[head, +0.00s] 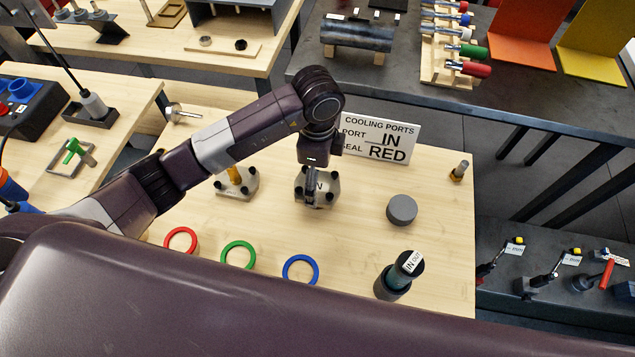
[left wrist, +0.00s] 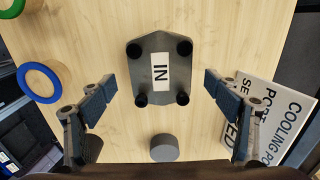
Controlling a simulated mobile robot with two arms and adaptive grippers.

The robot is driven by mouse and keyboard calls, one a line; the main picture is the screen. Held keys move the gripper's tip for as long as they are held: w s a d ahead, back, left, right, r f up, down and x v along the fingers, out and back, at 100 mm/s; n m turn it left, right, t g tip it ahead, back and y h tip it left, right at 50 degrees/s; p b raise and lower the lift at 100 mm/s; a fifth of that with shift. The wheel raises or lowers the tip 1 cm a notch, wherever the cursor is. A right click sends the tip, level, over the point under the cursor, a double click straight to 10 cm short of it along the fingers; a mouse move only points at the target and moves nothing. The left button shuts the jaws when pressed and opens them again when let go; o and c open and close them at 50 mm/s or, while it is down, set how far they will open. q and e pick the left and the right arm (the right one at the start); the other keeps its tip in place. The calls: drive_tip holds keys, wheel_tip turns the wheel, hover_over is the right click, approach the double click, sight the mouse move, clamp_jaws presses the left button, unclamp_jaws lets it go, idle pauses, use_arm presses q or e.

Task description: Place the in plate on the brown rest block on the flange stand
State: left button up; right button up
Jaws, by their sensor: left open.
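The in plate (head: 326,198), a grey metal plate with dark corner knobs, lies on the light wood table. In the left wrist view the plate (left wrist: 162,48) shows its white "IN" label. My left gripper (head: 313,194) is above the plate, pointing down. In the left wrist view the open fingers (left wrist: 160,88) are spread wider than the plate, one on each side, with nothing between them in contact. I cannot tell for certain which thing is the brown rest block or flange stand; a brown frame with an upright post (head: 166,14) stands on the far left table. My right gripper is out of view.
A similar plate with a yellow-brown piece (head: 236,182) lies to the left. Red (head: 181,240), green (head: 238,254) and blue (head: 300,269) rings lie in front. A grey disc (head: 401,210), dark cylinder (head: 393,284) and "COOLING PORTS" sign (head: 380,137) are to the right.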

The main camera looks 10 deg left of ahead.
use_arm(q)
wheel_tip(320, 180, up, 9)
drive_tip(key=shift+f, duration=0.1)
idle(0.6)
